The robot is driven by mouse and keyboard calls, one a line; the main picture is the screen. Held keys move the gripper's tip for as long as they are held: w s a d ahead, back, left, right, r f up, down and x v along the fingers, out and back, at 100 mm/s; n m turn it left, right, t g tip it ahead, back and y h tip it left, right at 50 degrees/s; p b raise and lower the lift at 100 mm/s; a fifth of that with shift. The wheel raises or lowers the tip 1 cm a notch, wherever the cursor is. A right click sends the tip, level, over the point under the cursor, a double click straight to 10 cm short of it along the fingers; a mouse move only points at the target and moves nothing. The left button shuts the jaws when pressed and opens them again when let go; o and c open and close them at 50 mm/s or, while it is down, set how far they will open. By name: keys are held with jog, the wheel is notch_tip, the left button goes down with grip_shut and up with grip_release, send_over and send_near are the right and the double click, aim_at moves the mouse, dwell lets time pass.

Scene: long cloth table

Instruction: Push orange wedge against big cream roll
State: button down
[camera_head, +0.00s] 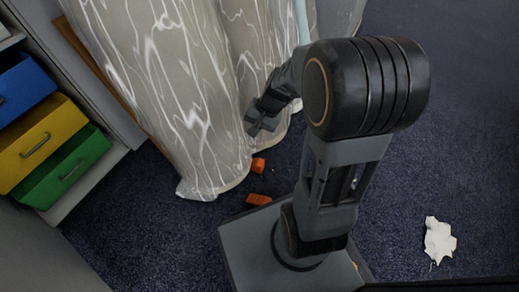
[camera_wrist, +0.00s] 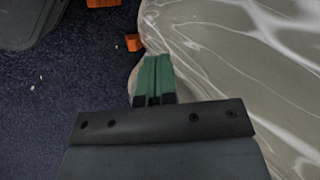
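Two orange pieces lie on the dark carpet by the cloth hem: a small one (camera_head: 258,165) and a longer one (camera_head: 258,199). They also show in the wrist view, the small one (camera_wrist: 133,42) just beyond my fingertips and the longer one (camera_wrist: 103,3) at the top edge. I cannot tell which, if either, is the wedge. My gripper (camera_head: 262,118) hangs beside the tablecloth; its green fingers (camera_wrist: 158,60) are together with nothing visible between them. I cannot make out a big cream roll in either view; the tabletop is out of view.
The grey, white-veined tablecloth (camera_head: 185,90) hangs to the floor. A crumpled whitish thing (camera_head: 438,240) lies on the carpet at the right. Blue, yellow (camera_head: 42,142) and green drawers stand at the left. Carpet (camera_head: 150,225) is open at lower left.

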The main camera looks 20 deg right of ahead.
jog(key=s+r+n+t+h, duration=0.1)
jog(key=s+r+n+h, duration=0.3)
jog(key=s+r+n, duration=0.2)
jog(key=shift+s+r+n+t+h, duration=0.3)
jog(key=shift+s+r+n, duration=0.1)
jog(key=shift+s+r, duration=0.7)
jog(key=shift+a+f, duration=0.1)
jog(key=shift+f, duration=0.05)
